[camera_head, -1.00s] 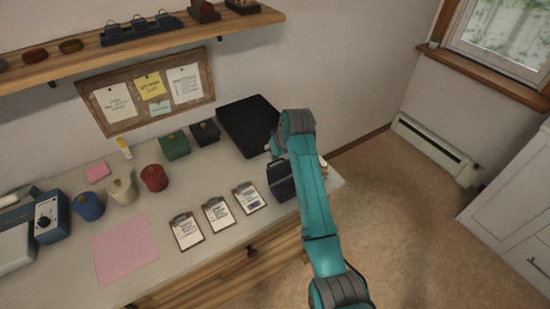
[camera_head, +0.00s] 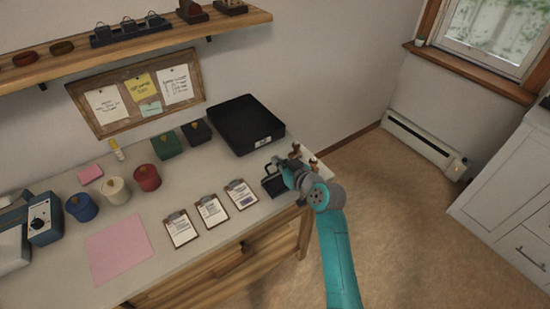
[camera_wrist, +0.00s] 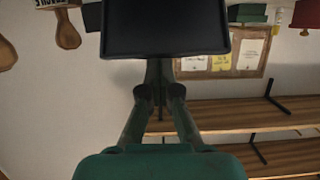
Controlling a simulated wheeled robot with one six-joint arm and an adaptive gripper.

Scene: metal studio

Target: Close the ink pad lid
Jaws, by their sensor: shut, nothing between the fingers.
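The dark ink pad (camera_head: 273,186) lies near the right end of the desk in the head view, partly hidden by my gripper. In the wrist view a dark rimmed panel, apparently the raised lid (camera_wrist: 165,30), fills the top centre. My gripper (camera_head: 277,164) is right at the pad in the head view. In the wrist view my gripper (camera_wrist: 160,85) is shut and empty, with its fingertips just below the panel in the picture. I cannot tell whether they touch it. The lid's exact angle is hard to make out.
A black tray (camera_head: 243,112) stands behind the pad. Wooden-handled stamps (camera_head: 313,162) stand close by at the right. Several clipboards (camera_head: 241,194) lie to the left, with a green box (camera_head: 167,146) and a red pot (camera_head: 147,178) farther left. A shelf (camera_head: 130,45) runs above.

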